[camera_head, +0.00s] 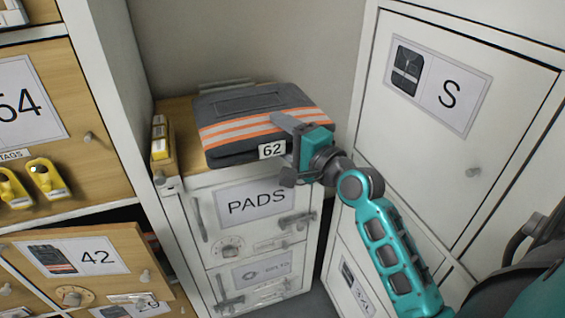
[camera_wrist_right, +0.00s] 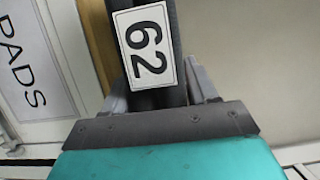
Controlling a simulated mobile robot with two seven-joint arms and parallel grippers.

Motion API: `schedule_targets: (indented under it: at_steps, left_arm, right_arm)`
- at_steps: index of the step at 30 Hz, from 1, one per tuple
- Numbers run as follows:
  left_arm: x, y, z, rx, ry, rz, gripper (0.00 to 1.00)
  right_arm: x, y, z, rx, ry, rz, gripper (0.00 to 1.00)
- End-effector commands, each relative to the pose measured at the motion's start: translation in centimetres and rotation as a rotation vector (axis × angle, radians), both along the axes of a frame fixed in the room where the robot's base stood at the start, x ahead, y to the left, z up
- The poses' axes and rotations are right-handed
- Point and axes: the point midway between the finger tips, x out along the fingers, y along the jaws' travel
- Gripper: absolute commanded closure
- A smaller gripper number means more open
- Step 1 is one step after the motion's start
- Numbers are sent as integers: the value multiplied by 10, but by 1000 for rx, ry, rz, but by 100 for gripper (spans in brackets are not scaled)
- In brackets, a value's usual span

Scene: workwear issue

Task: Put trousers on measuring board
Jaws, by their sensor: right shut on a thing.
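The trousers (camera_head: 250,112) are a folded dark grey bundle with orange and pale reflective stripes. They lie on top of the white cabinet marked PADS in the head view. A white tag reading 62 hangs on their front edge; it also shows close up in the right wrist view (camera_wrist_right: 145,46). My right gripper (camera_head: 290,137) is at the front right corner of the trousers, shut on their edge beside the tag. In the wrist view the dark fabric (camera_wrist_right: 157,98) lies between the fingers. My left gripper is not in view. I cannot make out a measuring board.
The PADS cabinet (camera_head: 205,232) has a wooden top, with a small yellow box (camera_head: 160,138) at its left. A white locker marked S (camera_head: 440,150) stands close at right. A drawer marked 42 (camera_head: 85,258) juts out at lower left, below yellow tools (camera_head: 45,178).

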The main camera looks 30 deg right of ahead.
Motion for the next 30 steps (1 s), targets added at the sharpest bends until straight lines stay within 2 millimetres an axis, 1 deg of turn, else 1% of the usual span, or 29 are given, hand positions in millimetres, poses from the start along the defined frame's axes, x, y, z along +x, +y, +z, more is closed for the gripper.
schedule_targets:
  at_steps: [2, 6, 9, 12, 16, 21, 24, 25, 30]
  left_arm:
    - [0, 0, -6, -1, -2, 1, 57]
    - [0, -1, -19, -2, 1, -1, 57]
    - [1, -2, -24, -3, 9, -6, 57]
    - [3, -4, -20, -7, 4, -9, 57]
    - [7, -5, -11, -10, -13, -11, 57]
    - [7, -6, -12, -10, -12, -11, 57]
    - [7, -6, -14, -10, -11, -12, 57]
    - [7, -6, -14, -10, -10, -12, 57]
    - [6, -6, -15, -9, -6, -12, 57]
  right_arm:
    - [0, 0, -9, 0, -7, -1, 100]
    - [0, -1, -35, -1, -4, -1, 100]
    - [0, 0, -48, -1, -6, 0, 100]
    - [0, 0, -53, -1, -8, -1, 100]
    - [0, 0, -53, 0, -9, -1, 100]
    - [0, 0, -53, 0, -8, -1, 100]
    - [0, 0, -56, 0, -8, -1, 100]
    - [0, 0, -59, 0, 1, 0, 40]
    - [0, 0, -58, 0, 1, 0, 24]
